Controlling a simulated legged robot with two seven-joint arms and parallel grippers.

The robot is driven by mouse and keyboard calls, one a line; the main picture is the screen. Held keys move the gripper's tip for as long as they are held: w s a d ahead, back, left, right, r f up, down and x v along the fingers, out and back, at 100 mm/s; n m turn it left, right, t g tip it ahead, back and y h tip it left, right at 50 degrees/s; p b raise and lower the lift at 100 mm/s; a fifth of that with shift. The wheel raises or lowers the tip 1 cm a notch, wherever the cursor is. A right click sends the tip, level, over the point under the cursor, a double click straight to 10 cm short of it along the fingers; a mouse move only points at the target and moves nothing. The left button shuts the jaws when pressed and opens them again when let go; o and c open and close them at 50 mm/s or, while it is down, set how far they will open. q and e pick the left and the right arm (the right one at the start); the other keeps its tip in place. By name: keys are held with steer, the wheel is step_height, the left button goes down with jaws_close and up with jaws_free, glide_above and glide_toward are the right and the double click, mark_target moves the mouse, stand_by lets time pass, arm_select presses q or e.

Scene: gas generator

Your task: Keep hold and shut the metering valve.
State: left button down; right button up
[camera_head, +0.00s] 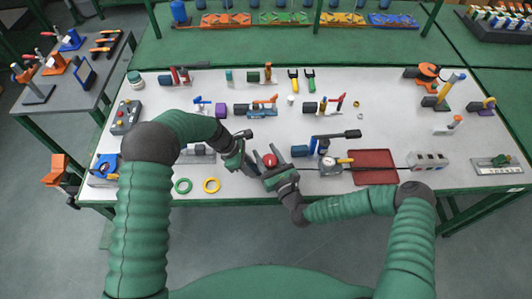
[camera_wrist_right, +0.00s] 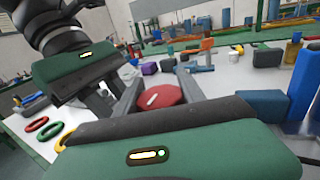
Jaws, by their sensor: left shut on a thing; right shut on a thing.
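The metering valve shows as a round red knob with a white bar on its top (camera_wrist_right: 162,97), near the front middle of the bench. It also shows in the head view (camera_head: 269,160). My right gripper (camera_head: 264,155) is shut on the red knob, with one finger on each side of it in the right wrist view. My left gripper (camera_head: 252,170) is just left of the knob, close to my right gripper. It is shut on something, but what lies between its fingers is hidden. Its dark fingers also show in the right wrist view (camera_wrist_right: 106,100). The valve's lower part is hidden.
A green ring (camera_head: 183,186) and a yellow ring (camera_head: 211,186) lie left of the grippers. A gauge device (camera_head: 330,166), a red tray (camera_head: 373,180) and a grey box (camera_head: 428,161) stand to the right. Tools and fittings stand behind; some white tabletop between is clear.

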steer(key=o, duration=1.1)
arm_select(q)
steer(key=shift+s, duration=0.1)
arm_select(e)
steer(key=v, duration=1.2)
arm_select(q)
steer(key=c, duration=1.1)
jaws_free()
